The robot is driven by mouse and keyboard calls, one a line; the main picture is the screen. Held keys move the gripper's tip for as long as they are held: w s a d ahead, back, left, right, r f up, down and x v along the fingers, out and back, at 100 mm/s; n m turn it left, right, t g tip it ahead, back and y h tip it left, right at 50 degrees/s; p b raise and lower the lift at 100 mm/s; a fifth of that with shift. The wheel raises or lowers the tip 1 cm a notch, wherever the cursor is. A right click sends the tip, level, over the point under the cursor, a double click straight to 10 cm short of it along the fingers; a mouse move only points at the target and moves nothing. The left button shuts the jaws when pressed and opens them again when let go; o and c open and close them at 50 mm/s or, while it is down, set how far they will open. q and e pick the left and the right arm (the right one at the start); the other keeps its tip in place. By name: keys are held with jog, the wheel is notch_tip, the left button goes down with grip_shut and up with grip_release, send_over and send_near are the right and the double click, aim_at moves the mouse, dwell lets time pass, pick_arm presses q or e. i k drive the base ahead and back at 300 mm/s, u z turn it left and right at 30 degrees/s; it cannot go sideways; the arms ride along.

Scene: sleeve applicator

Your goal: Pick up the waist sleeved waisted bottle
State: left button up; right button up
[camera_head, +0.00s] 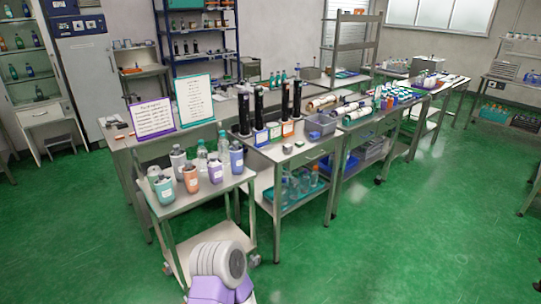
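Several bottles stand upright on the small steel cart (205,198) in front of me. Along its front are a teal-sleeved one (164,191), an orange-sleeved one (191,180), a purple-sleeved one (215,173) and a blue-sleeved one (236,161). Behind them are a grey bottle (178,162) and two clear bottles, one with a teal cap (202,153) and one farther right (222,146). At this size I cannot tell which is the waist sleeved waisted bottle. Neither gripper shows; a white and purple part of my own body is at the bottom.
Two printed signs, one purple-framed (152,118) and one teal-framed (195,100), stand at the left. The green floor (420,230) at right is clear.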

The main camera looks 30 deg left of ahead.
aim_at(236, 150)
jog(key=z, duration=0.3)
jog(key=i, duration=1.95)
jog(key=u, duration=1)
jog(key=i, duration=1.05)
jog(key=u, duration=1.15)
